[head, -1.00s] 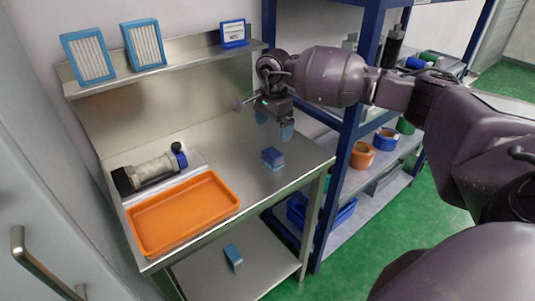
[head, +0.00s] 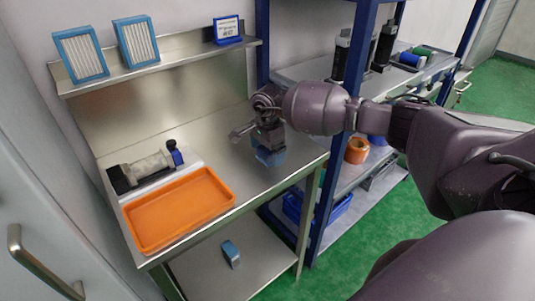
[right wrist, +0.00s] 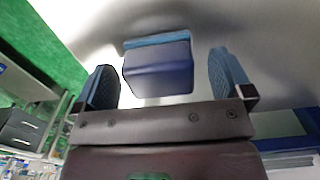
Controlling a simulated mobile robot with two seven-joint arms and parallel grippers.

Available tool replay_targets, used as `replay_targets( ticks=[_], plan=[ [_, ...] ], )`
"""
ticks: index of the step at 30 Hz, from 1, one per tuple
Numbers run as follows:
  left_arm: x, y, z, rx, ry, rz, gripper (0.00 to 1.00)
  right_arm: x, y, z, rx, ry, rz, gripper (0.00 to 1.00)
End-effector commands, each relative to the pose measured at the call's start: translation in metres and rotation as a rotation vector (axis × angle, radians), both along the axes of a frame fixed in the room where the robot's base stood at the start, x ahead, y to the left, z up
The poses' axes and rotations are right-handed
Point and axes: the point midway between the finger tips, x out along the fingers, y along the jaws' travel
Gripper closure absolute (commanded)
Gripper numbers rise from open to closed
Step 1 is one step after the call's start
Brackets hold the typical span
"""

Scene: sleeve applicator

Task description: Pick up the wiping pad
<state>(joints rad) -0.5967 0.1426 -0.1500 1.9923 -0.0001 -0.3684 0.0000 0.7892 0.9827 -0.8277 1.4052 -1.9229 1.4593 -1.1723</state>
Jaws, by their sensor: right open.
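The wiping pad, a dark blue block with a lighter blue layer along its far edge (right wrist: 158,68), lies on the steel table in the right wrist view. My right gripper (head: 268,157) is open over it, low above the tabletop. In the right wrist view the two blue fingertips are on either side of the pad, with a gap at each side. In the head view the gripper and its fingers largely hide the pad. My left gripper is not in view.
An orange tray (head: 180,210) and a cylindrical applicator (head: 145,172) are on the left of the steel table (head: 222,160). A blue-and-grey block (head: 231,254) lies on the lower shelf. A blue-framed rack (head: 335,165) stands close on the right.

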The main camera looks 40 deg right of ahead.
Motion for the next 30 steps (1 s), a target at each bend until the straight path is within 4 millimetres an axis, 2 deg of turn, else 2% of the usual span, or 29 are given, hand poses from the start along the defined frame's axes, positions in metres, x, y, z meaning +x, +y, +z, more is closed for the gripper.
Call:
replay_targets(
  ticks=[4,5,15,17,25,30],
  plan=[
    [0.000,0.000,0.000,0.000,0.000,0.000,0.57,0.000,0.000,0.000,0.000,-0.001,0.000,0.02],
    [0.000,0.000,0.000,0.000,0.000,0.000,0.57,0.000,0.000,0.000,0.000,-0.001,0.000,0.05],
    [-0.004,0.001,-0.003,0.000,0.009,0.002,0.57,0.000,0.000,0.001,0.000,-0.001,-0.001,0.56],
    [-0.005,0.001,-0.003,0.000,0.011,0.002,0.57,0.000,0.000,0.001,0.000,-0.001,-0.001,0.60],
    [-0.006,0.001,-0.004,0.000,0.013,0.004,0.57,0.001,0.000,0.006,0.000,-0.002,-0.001,0.60],
    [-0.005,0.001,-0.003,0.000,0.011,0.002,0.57,0.001,-0.001,0.030,-0.001,-0.004,-0.001,0.60]
  ],
)
